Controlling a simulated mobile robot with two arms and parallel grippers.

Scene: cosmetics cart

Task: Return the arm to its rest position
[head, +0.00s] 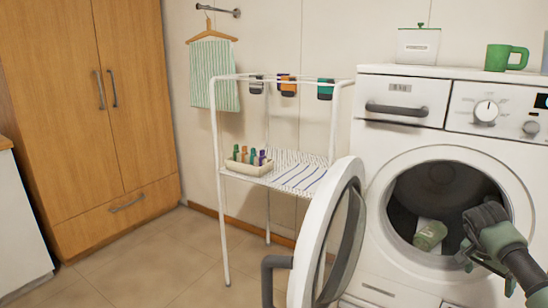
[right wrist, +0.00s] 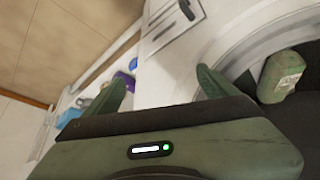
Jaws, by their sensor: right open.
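My right arm comes in from the lower right in the head view. Its green gripper (head: 468,255) is in front of the washing machine's round opening. In the right wrist view the two fingers of the gripper (right wrist: 158,88) stand wide apart with nothing held between them. A green container with a pale label (head: 430,235) lies inside the drum, to the left of the gripper and apart from it. The container also shows at the right in the right wrist view (right wrist: 281,75). My left gripper is not in view.
The washing machine's round door (head: 342,235) stands open to the left, with a dark handle (head: 275,270). A white rack (head: 222,185) holds a basket (head: 246,168). A green mug (head: 505,57) and white box (head: 419,47) stand on the machine. Floor at left is free.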

